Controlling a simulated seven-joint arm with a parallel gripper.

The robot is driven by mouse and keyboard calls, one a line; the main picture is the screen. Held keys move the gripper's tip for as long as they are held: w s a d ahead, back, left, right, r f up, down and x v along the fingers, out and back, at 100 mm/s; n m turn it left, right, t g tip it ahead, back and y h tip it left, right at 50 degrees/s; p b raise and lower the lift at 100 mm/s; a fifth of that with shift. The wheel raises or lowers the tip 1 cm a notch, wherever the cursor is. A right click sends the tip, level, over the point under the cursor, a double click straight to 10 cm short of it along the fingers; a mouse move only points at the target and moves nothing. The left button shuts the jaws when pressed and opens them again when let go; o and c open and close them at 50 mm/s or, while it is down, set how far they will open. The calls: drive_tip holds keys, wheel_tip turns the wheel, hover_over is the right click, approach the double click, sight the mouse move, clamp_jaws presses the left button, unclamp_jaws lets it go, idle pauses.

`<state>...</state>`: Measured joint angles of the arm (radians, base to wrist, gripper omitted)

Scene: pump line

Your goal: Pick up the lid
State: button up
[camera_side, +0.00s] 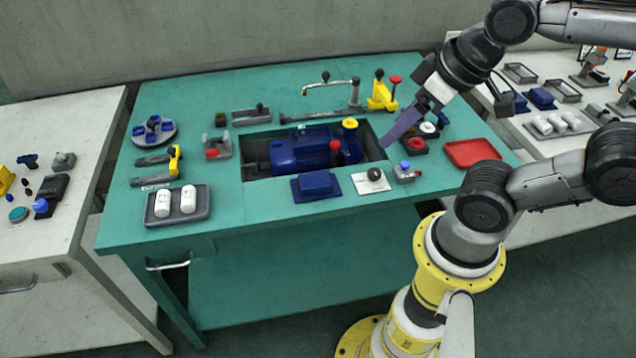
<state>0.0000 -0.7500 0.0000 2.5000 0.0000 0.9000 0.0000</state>
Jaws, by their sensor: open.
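A dark blue raised block with a flat flange, which looks like the lid (316,184), lies on the green table in front of the recess. The blue pump (305,150) sits in the recess and has a yellow cap (349,123) on top. My gripper (388,143) hangs over the right end of the recess, fingers pointing down and left. It is open, with nothing visible held, and is apart from the lid, to its right and farther back. The gap between the fingers is hard to see from this side.
A white plate with a dark knob (371,180) and a small blue-buttoned block (406,171) stand right of the lid. A red tray (472,152) lies at the right. A grey tray (150,209) with two white cylinders is front left. The front middle is clear.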

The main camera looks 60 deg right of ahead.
drive_tip(key=o, duration=0.5)
drive_tip(key=shift+o, duration=0.2)
